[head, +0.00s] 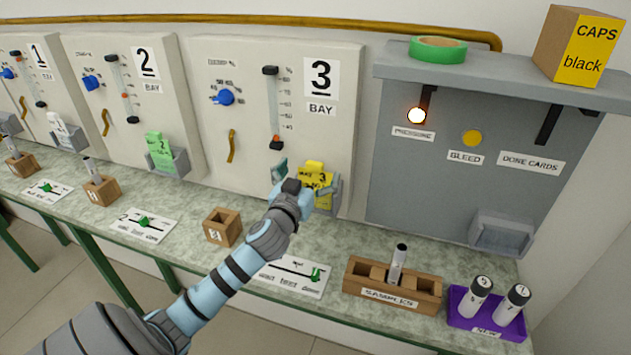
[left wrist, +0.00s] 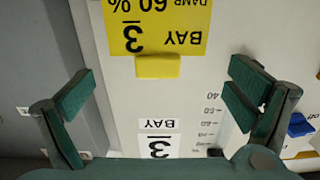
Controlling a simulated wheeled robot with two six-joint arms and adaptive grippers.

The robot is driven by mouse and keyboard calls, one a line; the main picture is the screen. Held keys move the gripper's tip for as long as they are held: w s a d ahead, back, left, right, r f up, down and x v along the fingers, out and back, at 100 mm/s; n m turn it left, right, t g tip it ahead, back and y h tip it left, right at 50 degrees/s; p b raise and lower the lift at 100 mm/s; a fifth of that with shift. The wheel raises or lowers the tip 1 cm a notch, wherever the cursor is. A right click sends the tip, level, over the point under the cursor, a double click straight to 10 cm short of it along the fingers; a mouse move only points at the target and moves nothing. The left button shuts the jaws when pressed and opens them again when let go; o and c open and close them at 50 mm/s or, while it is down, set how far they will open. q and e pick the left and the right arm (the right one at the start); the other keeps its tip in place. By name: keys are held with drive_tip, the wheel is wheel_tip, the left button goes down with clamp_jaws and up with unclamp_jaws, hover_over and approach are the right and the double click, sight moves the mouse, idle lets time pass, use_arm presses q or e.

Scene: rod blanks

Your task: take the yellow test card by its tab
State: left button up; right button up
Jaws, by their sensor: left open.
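The yellow test card (head: 316,178) stands in the grey holder (head: 330,197) on the bay 3 panel. In the left wrist view, which is upside down, the card (left wrist: 155,25) reads "BAY 3" and "60 %". Its plain yellow tab (left wrist: 155,66) sticks out from the card's top edge. My left gripper (head: 300,182) is in front of the card and hides part of it and its holder. In the left wrist view the left gripper (left wrist: 162,82) is open, with one finger on each side of the tab and clear gaps to both. My right gripper is not in view.
Bay 2 has a green card (head: 159,150) in its holder. On the bench, a wooden rack (head: 391,288) holds a rod, and a purple tray (head: 487,318) holds two rods. A small wooden block (head: 222,227) stands left of my forearm. A grey shelf (head: 480,75) juts out at right.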

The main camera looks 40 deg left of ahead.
sight(314, 168)
use_arm(q)
drive_tip(key=x, duration=0.3)
drive_tip(key=shift+d+r, duration=0.1)
drive_tip(key=shift+d, duration=0.05)
drive_tip(key=shift+w, duration=0.15)
drive_tip(key=shift+s, duration=0.2)
drive_tip(key=c, duration=1.8)
